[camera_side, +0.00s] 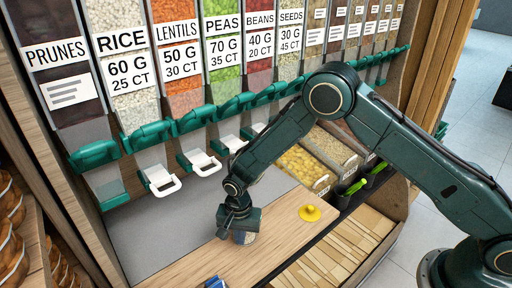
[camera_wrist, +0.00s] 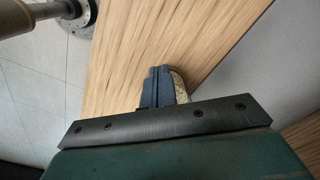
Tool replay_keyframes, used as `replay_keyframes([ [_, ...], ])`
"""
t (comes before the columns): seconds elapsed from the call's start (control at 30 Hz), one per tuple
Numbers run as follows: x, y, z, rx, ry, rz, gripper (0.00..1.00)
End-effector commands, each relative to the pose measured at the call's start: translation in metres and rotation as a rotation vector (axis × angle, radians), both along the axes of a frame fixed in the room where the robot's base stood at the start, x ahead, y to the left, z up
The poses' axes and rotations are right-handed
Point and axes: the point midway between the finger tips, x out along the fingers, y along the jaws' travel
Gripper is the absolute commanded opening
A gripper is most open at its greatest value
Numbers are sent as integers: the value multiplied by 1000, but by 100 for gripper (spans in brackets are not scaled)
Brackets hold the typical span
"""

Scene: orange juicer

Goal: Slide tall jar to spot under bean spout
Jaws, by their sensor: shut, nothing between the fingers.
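My gripper (camera_side: 224,233) is low over the wooden counter, its dark blue fingers shut with nothing between them. In the wrist view the closed fingers (camera_wrist: 158,87) point out over the wood. A small pale, speckled jar-like thing (camera_side: 246,238) stands right beside the fingers, mostly hidden by my gripper. Its edge also shows in the wrist view (camera_wrist: 181,88). I cannot tell whether it touches the fingers or how tall it is. The beans dispenser (camera_side: 260,82) is behind, with a teal spout (camera_side: 267,95) and a white handle (camera_side: 258,128).
More dispensers line the back wall, including rice (camera_side: 134,110) and lentils (camera_side: 184,98). A yellow round piece (camera_side: 310,213) sits on the counter (camera_side: 180,265) at right. A blue object (camera_side: 215,283) is at the front edge. Bins (camera_side: 302,166) stand at right. The counter's middle is mostly bare.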

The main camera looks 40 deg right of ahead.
Motion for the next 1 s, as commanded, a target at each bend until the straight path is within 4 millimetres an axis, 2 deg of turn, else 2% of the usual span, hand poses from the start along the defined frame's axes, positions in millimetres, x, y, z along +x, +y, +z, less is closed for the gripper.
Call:
replay_keyframes([
  [0.33,2,-2,0,0,0,-1,0],
  [0.63,24,-27,0,-1,1,-2,0],
  [1.0,25,-28,0,0,0,0,0],
])
